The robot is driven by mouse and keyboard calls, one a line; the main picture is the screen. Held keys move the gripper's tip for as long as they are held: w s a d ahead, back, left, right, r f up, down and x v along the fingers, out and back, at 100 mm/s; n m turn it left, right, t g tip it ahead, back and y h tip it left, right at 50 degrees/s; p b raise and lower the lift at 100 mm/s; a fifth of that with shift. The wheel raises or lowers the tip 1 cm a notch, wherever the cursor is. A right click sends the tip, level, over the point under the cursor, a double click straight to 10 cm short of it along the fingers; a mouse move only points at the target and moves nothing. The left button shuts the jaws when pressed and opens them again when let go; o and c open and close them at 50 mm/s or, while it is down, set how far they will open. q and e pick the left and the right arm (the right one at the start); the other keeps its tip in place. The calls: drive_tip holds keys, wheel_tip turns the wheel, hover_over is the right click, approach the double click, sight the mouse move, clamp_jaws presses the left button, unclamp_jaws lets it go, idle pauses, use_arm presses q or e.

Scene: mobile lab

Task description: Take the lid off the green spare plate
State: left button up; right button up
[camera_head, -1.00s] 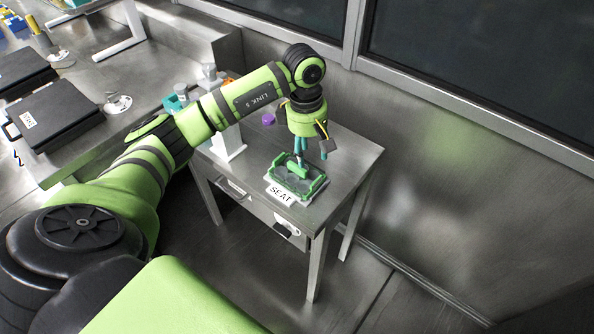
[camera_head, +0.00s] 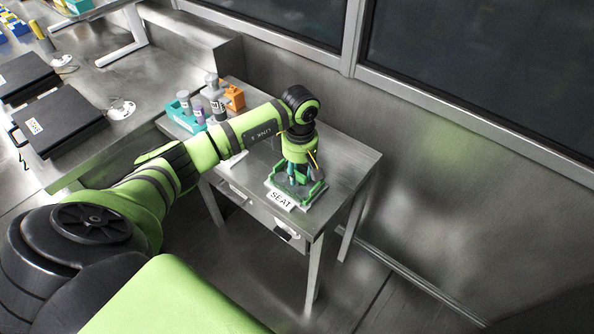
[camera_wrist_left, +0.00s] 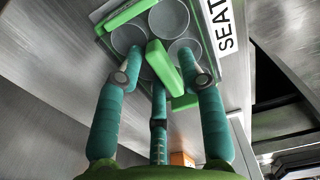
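The green spare plate (camera_head: 314,192) sits on the small metal table in the head view, behind a white SEAT label (camera_head: 281,199). In the left wrist view the plate (camera_wrist_left: 128,38) shows round grey wells and green edges. A green bar-like handle (camera_wrist_left: 164,66) stands over its middle; the lid's own edges are hard to make out. My left gripper (camera_head: 299,180) points down over the plate. Its teal fingers (camera_wrist_left: 163,78) are spread, one on each side of the handle and one behind. I see no clear contact. My right gripper is not in view.
The small metal table (camera_head: 345,165) has free room right of the plate. A teal rack (camera_head: 183,117), grey-capped bottles and an orange block (camera_head: 235,97) stand behind my left arm. A dark case (camera_head: 65,122) lies on the left bench. A wall rises behind the table.

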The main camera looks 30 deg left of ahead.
sight(301, 174)
use_arm(q)
clamp_jaws()
drive_tip(key=shift+r, duration=0.15)
drive_tip(key=shift+r, duration=0.25)
drive_tip(key=r, duration=0.1)
drive_tip(key=r+b, duration=0.2)
drive_tip(key=shift+d+r, duration=0.3)
drive_tip(key=s+d+r+b, duration=0.2)
drive_tip(key=d+r, duration=0.4)
drive_tip(key=d, duration=0.4)
drive_tip(key=shift+s+d+r+b, duration=0.25)
drive_tip(key=shift+s+r+b, duration=0.1)
drive_tip(key=shift+s, duration=0.5)
drive_tip(key=shift+r+p, duration=1.3)
drive_tip(key=shift+r, duration=0.7)
